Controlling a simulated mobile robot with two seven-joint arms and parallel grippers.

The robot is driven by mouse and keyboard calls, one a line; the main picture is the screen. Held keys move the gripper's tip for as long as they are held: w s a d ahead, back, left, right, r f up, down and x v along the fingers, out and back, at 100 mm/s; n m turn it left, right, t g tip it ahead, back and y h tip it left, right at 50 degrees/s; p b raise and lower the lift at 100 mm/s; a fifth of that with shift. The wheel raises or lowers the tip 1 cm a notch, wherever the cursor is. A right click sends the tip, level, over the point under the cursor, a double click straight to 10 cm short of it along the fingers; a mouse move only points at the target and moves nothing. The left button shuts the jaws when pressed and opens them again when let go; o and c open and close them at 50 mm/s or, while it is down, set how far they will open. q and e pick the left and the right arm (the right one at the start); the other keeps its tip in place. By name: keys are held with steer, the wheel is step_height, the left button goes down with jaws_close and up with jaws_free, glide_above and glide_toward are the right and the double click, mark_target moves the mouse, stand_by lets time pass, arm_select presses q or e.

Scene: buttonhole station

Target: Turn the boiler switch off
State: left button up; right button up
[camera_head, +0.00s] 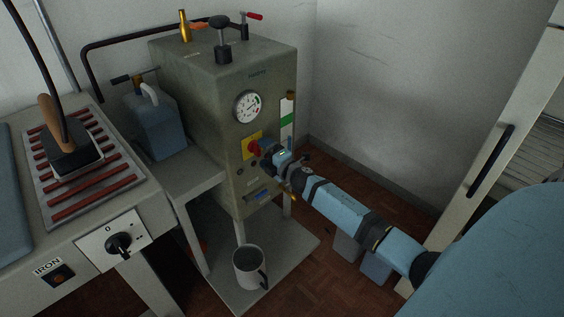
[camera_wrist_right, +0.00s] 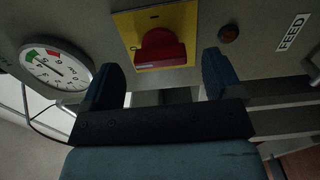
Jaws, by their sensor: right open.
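The boiler (camera_head: 222,95) is a grey-green metal box on a stand. Its switch, a red rotary knob (camera_head: 253,147) on a yellow plate, is on the front below the round gauge (camera_head: 247,107). The right wrist view shows the red knob (camera_wrist_right: 160,48) close up, with its yellow plate (camera_wrist_right: 185,18) behind. My right gripper (camera_head: 268,151) is at the boiler front, just before the knob. In the right wrist view its open fingers (camera_wrist_right: 162,72) appear on either side of the knob; contact is not visible. My left gripper is not in view.
A small round button (camera_wrist_right: 229,34) and a FEED label (camera_wrist_right: 292,33) are beside the plate. A blue jug (camera_head: 152,125) stands left of the boiler, and an iron (camera_head: 75,150) rests on a rack. A white mug (camera_head: 247,268) is on the lower shelf.

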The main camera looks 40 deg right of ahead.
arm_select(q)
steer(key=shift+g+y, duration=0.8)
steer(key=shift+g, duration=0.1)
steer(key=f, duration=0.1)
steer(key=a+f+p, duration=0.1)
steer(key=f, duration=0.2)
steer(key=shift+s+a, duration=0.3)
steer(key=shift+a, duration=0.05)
arm_select(e)
steer(key=s, duration=1)
steer(key=shift+s+d, duration=0.25)
steer(key=shift+d, duration=0.15)
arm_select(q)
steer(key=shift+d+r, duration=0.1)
